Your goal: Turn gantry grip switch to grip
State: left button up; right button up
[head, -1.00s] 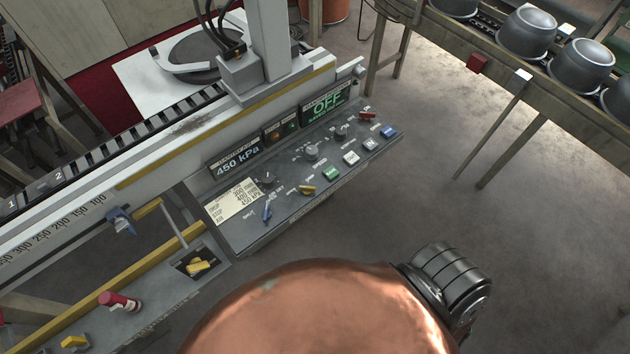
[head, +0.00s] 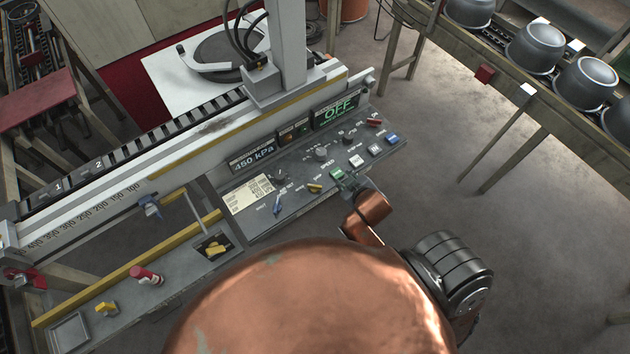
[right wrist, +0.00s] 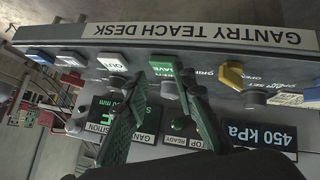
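The yellow grip switch (head: 315,188) sits on the front of the grey sloped teach desk (head: 262,222), left of the green SAVE button (head: 337,174). In the right wrist view the yellow switch (right wrist: 231,75) stands between the labels GRIP and OPEN, to the right of my fingers. My right gripper (head: 349,184) is over the desk's front edge near the green button. In the right wrist view its two dark green fingers (right wrist: 165,92) are apart with nothing held, on either side of the green button (right wrist: 162,65). My left gripper is not in view.
White (head: 356,160) and blue (head: 392,138) buttons are to the right. A conveyor with metal pots (head: 535,45) stands at the right; the floor between is open.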

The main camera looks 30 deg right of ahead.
jog(key=w+a+r+n+t+y, duration=0.1)
jog(key=w+a+r+n+t, duration=0.3)
jog(key=r, duration=0.4)
jog(key=w+a+r+n+t+y, duration=0.2)
jog(key=w+a+r, duration=0.1)
jog(key=w+r, duration=0.35)
jog(key=w+a+r+n+t+y, duration=0.1)
jog(key=w+a+r+n+t, duration=0.25)
jog(key=r, duration=0.45)
jog(key=a+r+n+y, duration=0.9)
jog(key=a+n+y, duration=0.1)
jog(key=a, duration=0.4)
jog(key=s+a+f+n+g+y, duration=0.1)
jog(key=s+a+n+g+y, duration=0.55)
jog(key=a+n+g, duration=0.4)
jog(key=n+g+h, duration=0.8)
jog(key=n+h, duration=0.5)
jog(key=h, duration=0.5)
send_over(315, 186)
notch_tip(315, 186, down, 25)
jog(key=shift+w+r, duration=0.15)
jog(key=shift+r, duration=0.05)
notch_tip(315, 186, down, 6)
jog(key=shift+r+p, duration=0.1)
jog(key=shift+p, duration=0.5)
jog(key=shift+f, duration=0.85)
